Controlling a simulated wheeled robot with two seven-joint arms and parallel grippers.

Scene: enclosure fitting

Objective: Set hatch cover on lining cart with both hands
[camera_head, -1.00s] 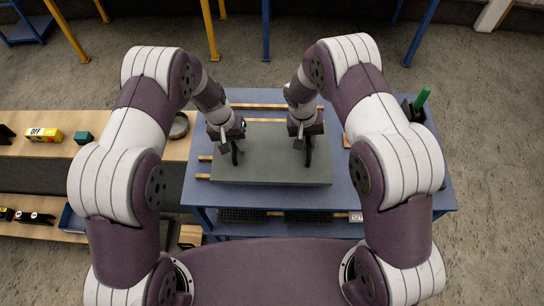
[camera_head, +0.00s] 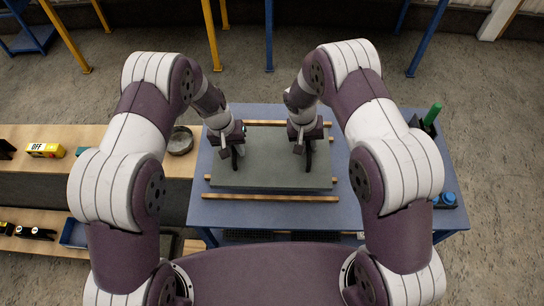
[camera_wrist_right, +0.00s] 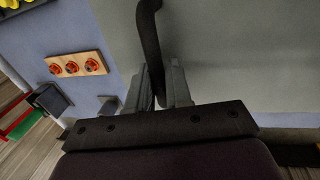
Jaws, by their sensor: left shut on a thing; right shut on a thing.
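The hatch cover (camera_head: 270,165) is a flat grey-green panel with two black handles, held level over the blue lining cart (camera_head: 380,215). My left gripper (camera_head: 238,152) is shut on the left handle (camera_head: 235,160). My right gripper (camera_head: 300,147) is shut on the right handle (camera_head: 309,155); the right wrist view shows its fingers (camera_wrist_right: 160,88) around the black handle (camera_wrist_right: 149,45). The cover hides the middle of the cart top. I cannot tell whether the cover touches the wooden strips under it.
A wooden strip (camera_head: 270,197) lies bare before the cover, another (camera_head: 262,124) behind it. A green-handled tool (camera_head: 433,113) and blue item (camera_head: 447,199) are at the cart's right. A wooden board with red knobs (camera_wrist_right: 78,65) lies beside the cover. A wooden shelf (camera_head: 60,165) stands left.

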